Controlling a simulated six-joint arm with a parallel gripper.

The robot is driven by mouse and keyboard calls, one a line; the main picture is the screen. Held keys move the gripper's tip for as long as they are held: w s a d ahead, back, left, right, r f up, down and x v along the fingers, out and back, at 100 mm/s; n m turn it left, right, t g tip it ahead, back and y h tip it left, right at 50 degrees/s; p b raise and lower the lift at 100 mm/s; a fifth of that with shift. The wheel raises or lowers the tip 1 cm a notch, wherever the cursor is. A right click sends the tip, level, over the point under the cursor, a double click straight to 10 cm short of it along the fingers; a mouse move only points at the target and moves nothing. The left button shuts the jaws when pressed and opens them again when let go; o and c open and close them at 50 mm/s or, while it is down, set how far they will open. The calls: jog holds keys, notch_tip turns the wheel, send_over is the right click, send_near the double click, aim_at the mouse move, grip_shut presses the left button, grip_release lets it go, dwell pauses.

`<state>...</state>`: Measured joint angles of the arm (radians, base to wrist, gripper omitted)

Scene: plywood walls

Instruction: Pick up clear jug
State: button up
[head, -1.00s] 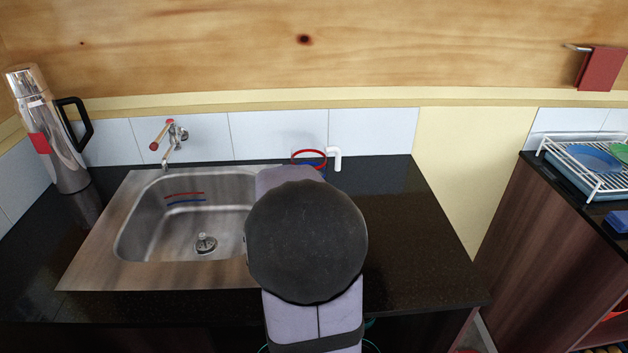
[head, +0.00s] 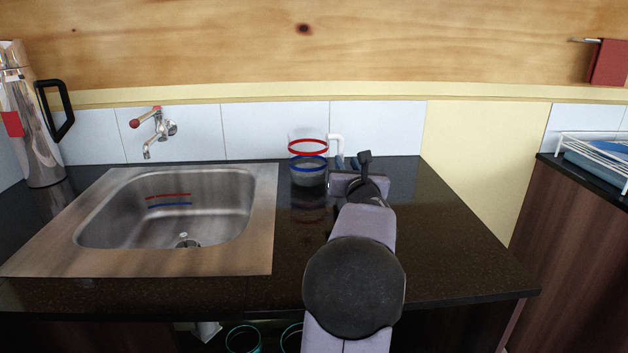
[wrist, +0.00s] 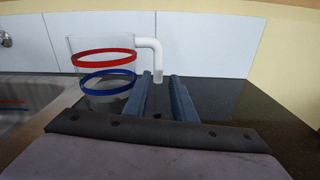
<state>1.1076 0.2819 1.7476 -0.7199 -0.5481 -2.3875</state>
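The clear jug (head: 308,172) stands upright on the dark counter near the back wall, right of the sink. In the head view my gripper (head: 347,162) is just right of the jug, partly hidden by my arm.
The steel sink (head: 165,215) lies left of the jug, with a tap (head: 155,130) on the tiled wall. A steel flask (head: 32,115) stands at far left. The dark counter (head: 455,255) is clear to the right. A white rack (head: 595,160) sits on the right cabinet.

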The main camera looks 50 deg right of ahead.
jog(key=shift+f+n+t+b, duration=0.25)
jog(key=shift+n+t+b, duration=0.05)
jog(key=shift+n, duration=0.5)
jog(key=shift+r, duration=0.15)
jog(key=shift+f+p+x, duration=0.15)
jog(key=shift+p+x, duration=0.4)
jog(key=shift+x, duration=1.3)
jog(key=shift+f+p+x, duration=0.2)
jog(key=shift+p+x, duration=0.3)
jog(key=shift+x, duration=1.35)
grip_shut()
jog(key=shift+r, duration=0.1)
